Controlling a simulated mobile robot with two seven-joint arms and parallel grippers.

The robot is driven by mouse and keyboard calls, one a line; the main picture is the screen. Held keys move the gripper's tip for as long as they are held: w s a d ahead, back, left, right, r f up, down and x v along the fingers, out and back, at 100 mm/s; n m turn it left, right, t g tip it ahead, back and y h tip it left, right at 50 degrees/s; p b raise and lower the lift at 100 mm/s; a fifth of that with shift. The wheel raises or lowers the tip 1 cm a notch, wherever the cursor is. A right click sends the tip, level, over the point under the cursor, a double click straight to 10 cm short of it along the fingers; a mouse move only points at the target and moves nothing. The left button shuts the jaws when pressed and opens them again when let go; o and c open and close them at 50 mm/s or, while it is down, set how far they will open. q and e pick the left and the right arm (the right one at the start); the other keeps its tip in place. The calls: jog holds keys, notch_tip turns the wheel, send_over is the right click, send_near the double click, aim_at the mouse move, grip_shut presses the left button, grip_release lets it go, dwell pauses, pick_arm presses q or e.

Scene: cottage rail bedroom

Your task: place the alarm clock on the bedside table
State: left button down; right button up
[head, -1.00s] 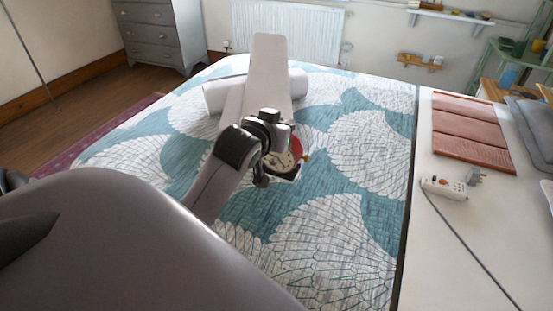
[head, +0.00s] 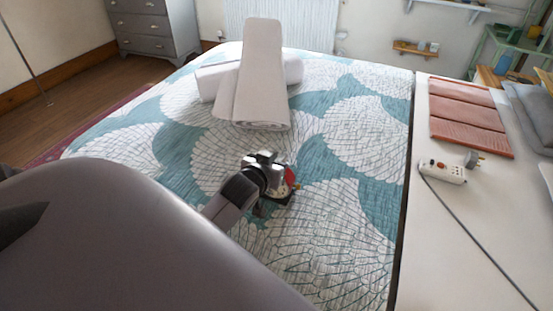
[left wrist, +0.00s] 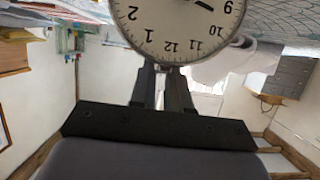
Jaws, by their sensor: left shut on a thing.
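My left gripper (head: 276,178) is shut on the alarm clock, over the middle of the bed. In the left wrist view the clock's white dial (left wrist: 182,22) fills the top middle. Its numbers appear upside down, and its upper part is cut off. The fingers (left wrist: 164,78) meet the clock's edge there. I cannot tell the gap between clock and bed. My right gripper is not in view. No thing is clearly recognisable as the bedside table.
The bed's teal-and-white cover (head: 345,215) fills the middle. Pale rolls (head: 252,75) lie toward its far end. A white surface (head: 450,240) at right holds a red folded item (head: 465,115) and a power strip (head: 442,171). A grey chest of drawers (head: 150,28) stands far left.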

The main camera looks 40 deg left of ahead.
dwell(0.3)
pick_arm(q)
jog(key=c, duration=1.1)
grip_release()
